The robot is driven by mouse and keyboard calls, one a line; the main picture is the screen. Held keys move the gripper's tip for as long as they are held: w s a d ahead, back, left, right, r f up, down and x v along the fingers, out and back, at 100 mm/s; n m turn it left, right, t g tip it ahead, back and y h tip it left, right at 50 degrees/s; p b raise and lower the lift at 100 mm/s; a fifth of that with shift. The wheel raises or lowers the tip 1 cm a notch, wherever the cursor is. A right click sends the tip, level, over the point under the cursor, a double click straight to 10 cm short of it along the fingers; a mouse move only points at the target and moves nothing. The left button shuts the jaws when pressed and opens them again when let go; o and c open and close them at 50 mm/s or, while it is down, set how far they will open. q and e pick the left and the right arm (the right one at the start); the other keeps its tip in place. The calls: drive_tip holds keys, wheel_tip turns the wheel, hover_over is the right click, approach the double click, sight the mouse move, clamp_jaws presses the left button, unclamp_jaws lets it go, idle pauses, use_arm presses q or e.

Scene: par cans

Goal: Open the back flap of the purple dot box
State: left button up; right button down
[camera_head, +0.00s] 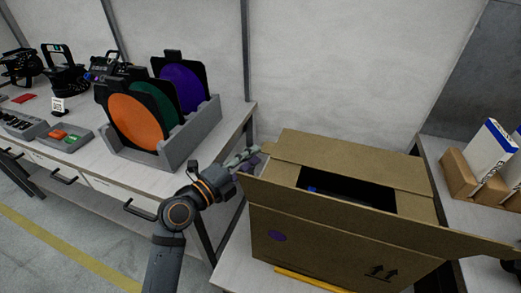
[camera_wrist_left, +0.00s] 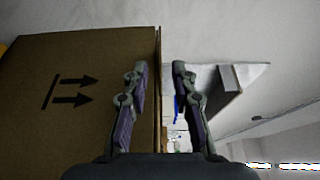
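My left gripper (camera_head: 245,158) is at the box's left end, near the rear corner. In the left wrist view, its fingers (camera_wrist_left: 160,80) are apart, with a cardboard edge (camera_wrist_left: 157,55) running between them. I cannot tell whether they touch it. My right gripper is not in view.
A grey rack (camera_head: 190,135) with orange, green and purple discs stands on the left bench, close to my left arm. White boxes in brown holders (camera_head: 458,175) stand on the right table. A wall is behind the box.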

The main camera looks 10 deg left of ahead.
use_arm(q)
drive_tip(key=shift+x, duration=1.9)
drive_tip(key=shift+c, duration=0.2)
clamp_jaws()
drive_tip(key=shift+p, duration=0.3)
